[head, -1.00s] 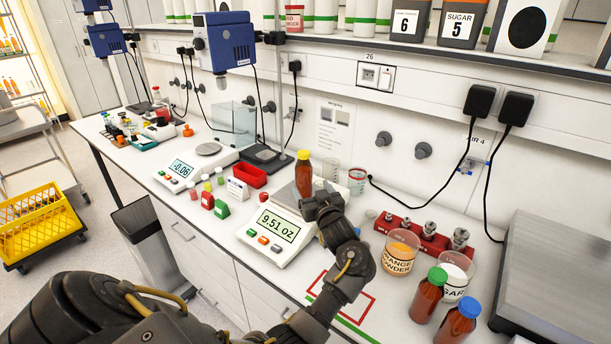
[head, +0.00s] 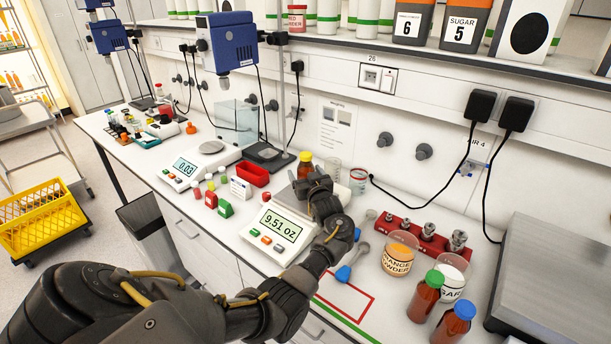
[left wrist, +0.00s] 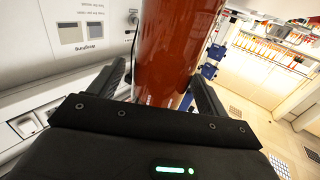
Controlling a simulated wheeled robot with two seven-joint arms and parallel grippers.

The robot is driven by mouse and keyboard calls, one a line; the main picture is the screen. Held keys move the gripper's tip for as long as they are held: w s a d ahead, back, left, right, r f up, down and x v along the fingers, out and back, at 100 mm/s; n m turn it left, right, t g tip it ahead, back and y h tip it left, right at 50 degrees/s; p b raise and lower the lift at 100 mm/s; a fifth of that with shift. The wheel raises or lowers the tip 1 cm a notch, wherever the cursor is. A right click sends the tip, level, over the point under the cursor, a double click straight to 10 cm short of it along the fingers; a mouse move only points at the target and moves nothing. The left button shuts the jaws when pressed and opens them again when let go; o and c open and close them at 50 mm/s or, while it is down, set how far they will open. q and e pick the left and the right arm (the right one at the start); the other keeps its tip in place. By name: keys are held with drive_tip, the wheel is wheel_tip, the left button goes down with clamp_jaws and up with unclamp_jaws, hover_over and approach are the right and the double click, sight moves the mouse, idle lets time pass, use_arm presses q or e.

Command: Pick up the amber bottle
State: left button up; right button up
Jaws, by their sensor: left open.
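An amber bottle with a yellow-orange cap (head: 304,168) stands upright on the weighing scale whose display (head: 282,226) reads 9.51 oz. My left gripper (head: 312,186) is at the bottle, in front of its lower part in the head view. In the left wrist view the amber bottle (left wrist: 168,50) fills the space between the two spread fingers of the left gripper (left wrist: 157,92). The jaws are open, with a visible gap at the left finger. Whether the right finger touches cannot be told. The bottle's base is hidden by the gripper. My right gripper is not in view.
Two other amber bottles, green-capped (head: 425,300) and blue-capped (head: 454,328), stand at the front right by an orange powder beaker (head: 399,256). A red tray (head: 255,176) lies left. A blue-handled scoop (head: 345,273) lies near the arm.

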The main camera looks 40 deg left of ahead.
use_arm(q)
drive_tip(key=shift+r, duration=0.1)
drive_tip(key=shift+c, duration=0.7)
drive_tip(key=c, duration=1.2)
drive_tip(key=shift+r+b, duration=0.5)
drive_tip(key=shift+r, duration=0.1)
drive_tip(key=s+d+r+b, duration=0.3)
drive_tip(key=s+d+r, duration=0.6)
drive_tip(key=s+r, duration=0.2)
drive_tip(key=shift+r, duration=0.4)
drive_tip(key=shift+w, duration=0.1)
